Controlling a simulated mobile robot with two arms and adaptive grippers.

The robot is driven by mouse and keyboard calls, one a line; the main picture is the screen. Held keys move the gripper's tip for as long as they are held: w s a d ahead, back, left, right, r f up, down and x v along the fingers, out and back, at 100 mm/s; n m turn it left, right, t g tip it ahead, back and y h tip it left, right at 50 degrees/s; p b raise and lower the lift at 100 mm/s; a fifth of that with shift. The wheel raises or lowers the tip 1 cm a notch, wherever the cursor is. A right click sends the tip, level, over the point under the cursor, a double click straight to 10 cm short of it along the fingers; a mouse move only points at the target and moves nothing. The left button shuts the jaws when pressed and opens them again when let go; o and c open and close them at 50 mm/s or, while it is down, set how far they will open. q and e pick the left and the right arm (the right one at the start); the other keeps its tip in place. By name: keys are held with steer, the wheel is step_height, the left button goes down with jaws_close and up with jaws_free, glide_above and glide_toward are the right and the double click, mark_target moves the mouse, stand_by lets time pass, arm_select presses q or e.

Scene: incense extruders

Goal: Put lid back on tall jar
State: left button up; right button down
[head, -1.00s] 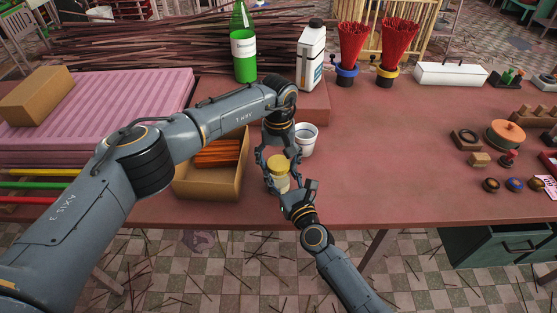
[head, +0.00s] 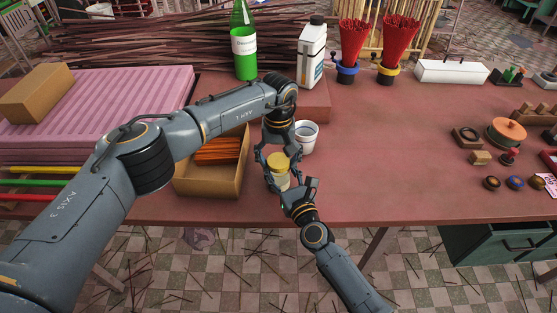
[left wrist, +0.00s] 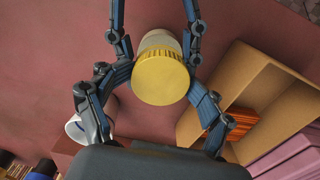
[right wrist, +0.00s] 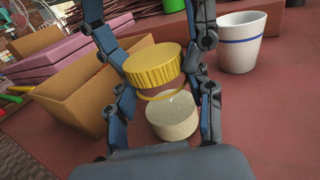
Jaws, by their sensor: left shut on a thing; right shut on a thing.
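The yellow ribbed lid (right wrist: 153,65) is above the tall jar (right wrist: 172,118), a pale translucent jar with a thin yellow ring at its mouth. In the right wrist view a gap shows between lid and jar, and the lid looks slightly tilted. My left gripper (left wrist: 160,84) is shut on the lid, its fingers on either side. My right gripper (head: 291,187) is shut on the jar from the front. In the head view the lid (head: 278,160) hides the jar's mouth. I cannot tell whether the jar's base touches the table.
A cardboard box (head: 186,187) with orange sticks stands close on the left. A white cup (head: 309,139) with a blue band stands just behind on the right. A white bottle (head: 311,58) and green bottle (head: 244,55) stand further back.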

arm_select(q)
steer(key=shift+s+d+f, duration=0.15)
steer(key=shift+s+f, duration=0.05)
steer(key=shift+s, duration=0.05)
arm_select(e)
steer(key=shift+w+r, duration=0.15)
steer(key=shift+r, duration=0.25)
arm_select(q)
steer(key=shift+o, duration=1.1)
steer(key=shift+w+d+f, duration=0.1)
steer(key=shift+f, duration=0.5)
arm_select(e)
steer(key=shift+a, duration=0.1)
arm_select(q)
steer(key=o, duration=0.7)
arm_select(e)
steer(key=shift+f, duration=0.1)
arm_select(q)
steer(key=shift+w, duration=0.1)
arm_select(e)
steer(key=shift+f, duration=0.1)
arm_select(q)
steer(key=shift+w+r, duration=0.1)
steer(key=shift+r, duration=0.05)
steer(key=shift+r, duration=2.05)
arm_select(e)
steer(key=shift+f, duration=0.1)
